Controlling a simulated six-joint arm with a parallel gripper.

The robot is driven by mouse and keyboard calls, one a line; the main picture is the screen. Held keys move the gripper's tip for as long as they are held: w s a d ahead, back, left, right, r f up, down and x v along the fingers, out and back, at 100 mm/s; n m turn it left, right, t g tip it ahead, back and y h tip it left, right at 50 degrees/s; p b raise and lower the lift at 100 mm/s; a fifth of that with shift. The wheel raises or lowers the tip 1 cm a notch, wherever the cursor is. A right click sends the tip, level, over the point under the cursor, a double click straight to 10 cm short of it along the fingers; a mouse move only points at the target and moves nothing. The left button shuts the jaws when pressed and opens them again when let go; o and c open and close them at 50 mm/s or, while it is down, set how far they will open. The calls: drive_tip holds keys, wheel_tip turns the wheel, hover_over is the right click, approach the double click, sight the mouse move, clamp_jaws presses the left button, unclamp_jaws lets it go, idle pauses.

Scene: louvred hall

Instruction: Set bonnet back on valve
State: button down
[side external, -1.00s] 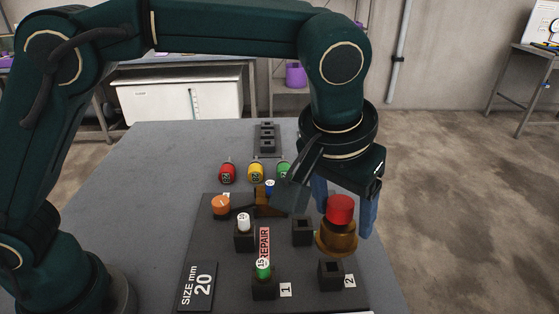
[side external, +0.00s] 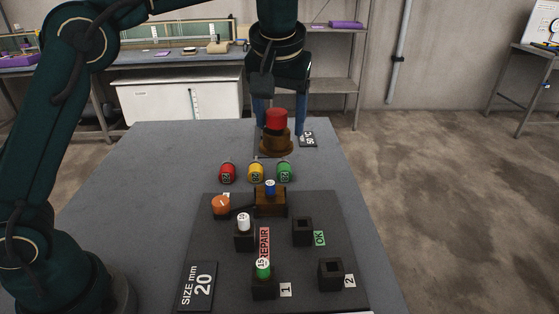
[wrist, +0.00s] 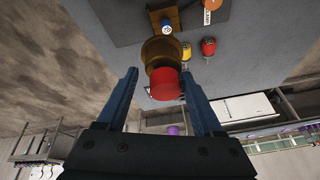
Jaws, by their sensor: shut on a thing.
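The bonnet is a brown brass piece (side external: 275,143) with a red top (side external: 277,119). My gripper (side external: 280,128) is shut on it, one blue finger on each side, and holds it upright behind the row of coloured cylinders. In the wrist view the bonnet (wrist: 160,52) is between the fingers of my gripper (wrist: 160,76). Its height above the table is hard to judge. The valve body is a brown block (side external: 271,207) on the dark board, with a blue-banded, white-topped cartridge (side external: 270,187) standing in it. The orange round clamp knob (side external: 221,206) is just left of it.
Red (side external: 227,173), yellow (side external: 256,172) and green (side external: 285,172) cylinders stand behind the board (side external: 350,252). White (side external: 243,223) and green (side external: 263,268) cartridges sit in black sockets; the OK socket (side external: 302,232) and socket 2 (side external: 331,274) look empty. A label plate (side external: 308,139) lies behind right.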

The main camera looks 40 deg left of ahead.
drive_tip(key=shift+w+a+r+n, duration=0.1)
drive_tip(key=shift+a+n, duration=0.05)
drive_tip(key=shift+a, duration=0.3)
drive_tip(key=shift+w+a+r+n, duration=0.1)
drive_tip(key=shift+a+n, duration=0.05)
drive_tip(key=shift+a, duration=0.25)
drive_tip(key=shift+a+f, duration=0.1)
drive_tip(key=shift+a, duration=0.2)
drive_tip(key=shift+f, duration=0.25)
hover_over(272, 185)
drive_tip(key=shift+f, duration=3.25)
drive_tip(key=shift+f, duration=0.2)
drive_tip(key=shift+w+f, duration=0.1)
drive_tip(key=shift+f, duration=2.2)
unclamp_jaws()
